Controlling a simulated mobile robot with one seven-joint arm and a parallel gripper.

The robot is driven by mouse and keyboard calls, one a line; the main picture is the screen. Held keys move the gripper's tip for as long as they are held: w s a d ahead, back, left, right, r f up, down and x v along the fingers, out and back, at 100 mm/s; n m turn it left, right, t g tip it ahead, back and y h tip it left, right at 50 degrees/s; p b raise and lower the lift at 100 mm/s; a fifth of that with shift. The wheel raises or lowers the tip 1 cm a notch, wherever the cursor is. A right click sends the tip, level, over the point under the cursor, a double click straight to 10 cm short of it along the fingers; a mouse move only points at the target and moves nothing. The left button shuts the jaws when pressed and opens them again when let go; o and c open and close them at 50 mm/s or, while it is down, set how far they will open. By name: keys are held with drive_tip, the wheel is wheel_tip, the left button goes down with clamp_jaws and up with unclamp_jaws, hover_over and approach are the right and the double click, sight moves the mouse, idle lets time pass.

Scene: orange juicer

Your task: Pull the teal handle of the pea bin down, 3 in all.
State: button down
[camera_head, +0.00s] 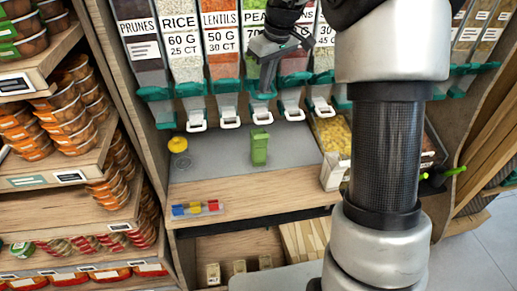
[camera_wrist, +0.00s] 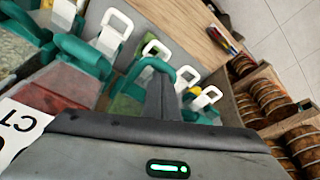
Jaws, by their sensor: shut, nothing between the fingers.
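The pea bin (camera_head: 253,68) is the clear bin with green contents in the row of dispensers, its label partly hidden by my arm. Its teal handle (camera_head: 251,86) is at the bin's lower front, above a white-edged spout (camera_head: 261,118). My gripper (camera_head: 264,88) is shut and empty, its fingers pointing down at this handle. In the wrist view the shut fingers (camera_wrist: 164,95) stand against or within the teal handle loop (camera_wrist: 158,63); I cannot tell whether they touch it. Green peas (camera_wrist: 124,108) show beside the fingers.
Neighbouring bins have similar teal handles close on both sides, lentils (camera_head: 220,55) at left. Below, a green container (camera_head: 259,147) and a yellow object (camera_head: 178,145) stand on the grey counter. A box of yellow pieces (camera_head: 333,134) sits right. Packed shelves (camera_head: 95,203) fill the left.

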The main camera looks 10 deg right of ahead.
drive_tip(key=r+p, duration=0.1)
drive_tip(key=r, duration=0.1)
drive_tip(key=r+p, duration=0.2)
drive_tip(key=w+r+p, duration=0.1)
drive_tip(key=p, duration=0.1)
drive_tip(key=shift+r, duration=0.4)
drive_tip(key=shift+f, duration=0.15)
drive_tip(key=shift+s+f+b, duration=0.15)
drive_tip(key=shift+f+b, duration=0.3)
drive_tip(key=shift+f, duration=0.15)
drive_tip(key=shift+s+f+b, duration=0.15)
drive_tip(key=shift+f+b, duration=0.3)
drive_tip(key=shift+f, duration=0.15)
drive_tip(key=shift+f+b, duration=0.5)
drive_tip(key=shift+f, duration=0.2)
drive_tip(key=shift+s+f+b, duration=0.25)
drive_tip(key=shift+f+b, duration=0.6)
drive_tip(key=shift+f, duration=0.15)
drive_tip(key=shift+r, duration=0.1)
